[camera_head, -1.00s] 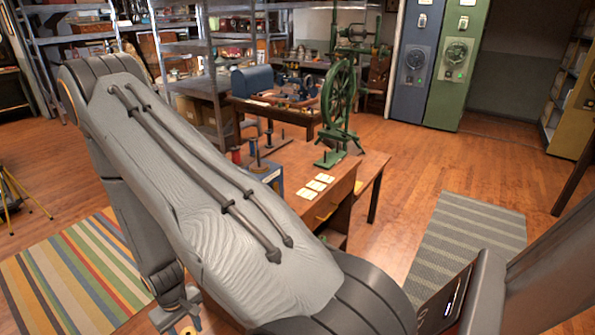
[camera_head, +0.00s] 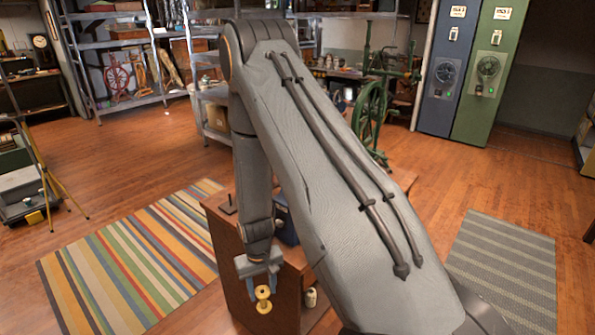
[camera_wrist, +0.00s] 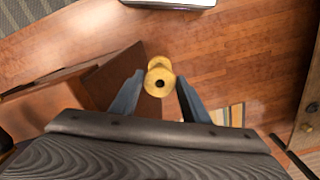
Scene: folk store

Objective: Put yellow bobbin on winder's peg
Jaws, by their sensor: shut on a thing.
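The yellow bobbin (camera_head: 263,300) hangs from my gripper (camera_head: 260,283), in front of the wooden workbench's left side. A short dark peg on a base (camera_head: 229,205) stands at the bench's left corner. A blue object (camera_head: 285,222) behind my arm is mostly hidden.
My arm covers most of the workbench (camera_head: 228,245). A pale jar (camera_head: 310,297) is low at the bench's open side. A striped rug (camera_head: 130,255) lies on the floor to the left and a grey rug (camera_head: 505,265) to the right. Floor between rug and shelves is clear.

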